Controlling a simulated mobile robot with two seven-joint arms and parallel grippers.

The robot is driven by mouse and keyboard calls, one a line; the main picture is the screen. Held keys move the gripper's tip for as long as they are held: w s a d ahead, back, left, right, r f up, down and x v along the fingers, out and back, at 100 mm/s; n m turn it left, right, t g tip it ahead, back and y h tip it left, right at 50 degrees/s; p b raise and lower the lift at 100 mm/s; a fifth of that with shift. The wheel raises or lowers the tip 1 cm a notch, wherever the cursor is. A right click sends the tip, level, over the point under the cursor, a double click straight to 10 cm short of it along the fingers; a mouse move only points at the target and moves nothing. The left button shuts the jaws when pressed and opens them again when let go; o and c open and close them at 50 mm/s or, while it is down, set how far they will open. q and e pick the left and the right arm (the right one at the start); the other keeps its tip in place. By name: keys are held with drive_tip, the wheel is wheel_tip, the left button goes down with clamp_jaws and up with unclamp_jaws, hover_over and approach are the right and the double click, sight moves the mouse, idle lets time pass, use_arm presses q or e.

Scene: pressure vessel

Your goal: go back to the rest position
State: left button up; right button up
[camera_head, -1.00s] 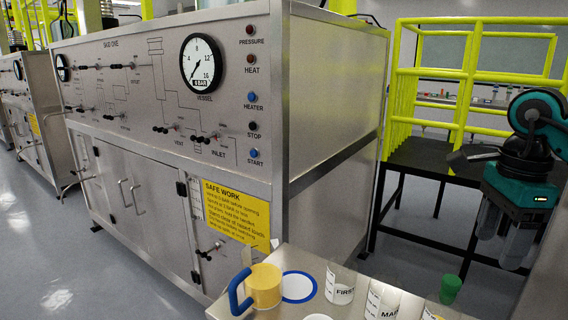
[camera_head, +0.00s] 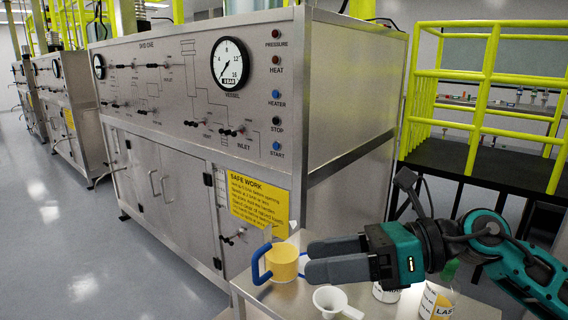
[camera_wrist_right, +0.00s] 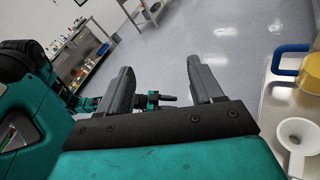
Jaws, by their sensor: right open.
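My right gripper (camera_head: 316,260) is open and empty, its fingers pointing left above the small metal table. In the right wrist view its two fingers (camera_wrist_right: 158,76) stand apart with only floor between them. A small teal and dark part (camera_wrist_right: 155,98) beyond them looks like my left gripper; its fingers are too small to read. The left arm is not in the head view.
A white funnel (camera_head: 332,299) and labelled containers (camera_head: 440,302) stand on the table (camera_head: 262,298) under my right arm. The steel skid cabinet (camera_head: 345,130) stands behind it. Yellow railings (camera_head: 480,90) and a black platform are at right. Open floor (camera_head: 60,230) lies at left.

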wheel_tip(320, 180, up, 5)
drive_tip(key=w+d+m+t+y, duration=0.1)
drive_tip(key=w+m+t+y, duration=0.15)
drive_tip(key=m+t, duration=1.25)
drive_tip(key=w+d+f+m+t+h, duration=0.1)
drive_tip(key=d+f+m+h, duration=0.45)
drive_tip(key=m+h, duration=0.4)
drive_tip(key=w+d+f+m+t+h, duration=0.1)
drive_tip(key=d+f+m+h, duration=0.4)
drive_tip(key=m, duration=0.8)
drive_tip(key=s+d+f+m+g+h, duration=0.2)
drive_tip(key=s+f+m+g, duration=0.15)
drive_tip(key=f, duration=0.35)
drive_tip(key=s+d+f+m+g+h, duration=0.1)
drive_tip(key=s+f+m+g+h, duration=0.2)
drive_tip(key=f, duration=0.4)
drive_tip(key=s+f+m+g+y, duration=0.15)
drive_tip(key=s+f+g, duration=0.25)
drive_tip(key=s, duration=0.4)
drive_tip(key=s+f+m+g, duration=0.2)
drive_tip(key=s+f+g, duration=0.2)
drive_tip(key=s, duration=0.4)
drive_tip(key=w+a+f+t+y, duration=0.1)
drive_tip(key=w+a+f+t, duration=0.2)
drive_tip(key=w+f+t, duration=0.4)
drive_tip(key=shift+w+f+n+y, duration=0.15)
drive_tip(key=shift+f+n+y, duration=0.2)
drive_tip(key=shift+f, duration=0.85)
drive_tip(key=shift+a, duration=0.1)
